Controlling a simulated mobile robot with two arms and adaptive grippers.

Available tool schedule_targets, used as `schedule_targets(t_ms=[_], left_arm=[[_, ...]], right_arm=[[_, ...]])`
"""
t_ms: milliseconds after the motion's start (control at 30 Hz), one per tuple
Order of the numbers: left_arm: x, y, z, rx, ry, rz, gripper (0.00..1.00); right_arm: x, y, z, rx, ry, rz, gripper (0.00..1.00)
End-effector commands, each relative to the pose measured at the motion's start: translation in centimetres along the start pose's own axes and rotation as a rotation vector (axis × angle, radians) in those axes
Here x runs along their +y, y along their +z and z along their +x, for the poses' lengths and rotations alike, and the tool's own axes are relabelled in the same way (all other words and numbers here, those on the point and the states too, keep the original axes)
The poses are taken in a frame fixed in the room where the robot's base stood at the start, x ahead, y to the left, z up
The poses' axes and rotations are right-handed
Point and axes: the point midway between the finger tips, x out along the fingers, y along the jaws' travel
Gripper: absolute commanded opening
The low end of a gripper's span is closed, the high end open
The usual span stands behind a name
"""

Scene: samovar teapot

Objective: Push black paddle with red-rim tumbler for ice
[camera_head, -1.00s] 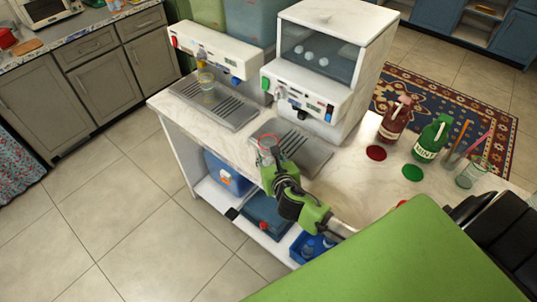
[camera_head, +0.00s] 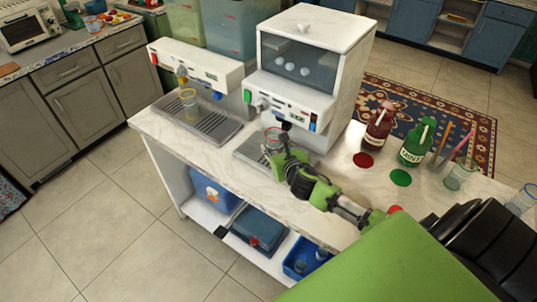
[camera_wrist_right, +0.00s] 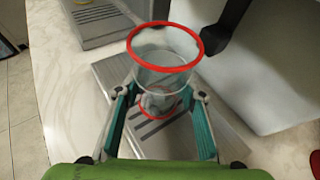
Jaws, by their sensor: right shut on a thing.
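The red-rim tumbler (camera_head: 272,137) is clear glass and upright, just in front of the white ice dispenser (camera_head: 296,70). My right gripper (camera_head: 279,151) is shut on it. In the right wrist view the tumbler (camera_wrist_right: 163,60) stands between the two teal-padded fingers (camera_wrist_right: 163,100), above the slotted drip tray. The black paddle (camera_head: 287,126) hangs under the dispenser's front panel. In the right wrist view the paddle (camera_wrist_right: 228,28) is just right of the tumbler's rim; I cannot tell whether they touch. My left gripper is not in view.
A second dispenser (camera_head: 197,64) stands left, with a yellowish glass (camera_head: 188,101) on its tray. Red (camera_head: 378,127) and green (camera_head: 417,143) bottles stand right of the ice dispenser. The counter's front left edge is clear.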

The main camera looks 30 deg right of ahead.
Motion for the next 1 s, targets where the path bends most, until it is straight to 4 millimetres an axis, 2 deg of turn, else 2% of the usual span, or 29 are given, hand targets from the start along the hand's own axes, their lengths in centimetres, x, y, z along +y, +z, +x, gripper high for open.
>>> schedule_targets(t_ms=[300,1000], left_arm=[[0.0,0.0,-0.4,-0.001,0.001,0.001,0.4],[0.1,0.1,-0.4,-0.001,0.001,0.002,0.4]], right_arm=[[-1.6,0.6,1.1,-0.002,0.001,0.0,0.15],[-2.3,0.8,1.6,-0.002,0.0,-0.001,0.15]])
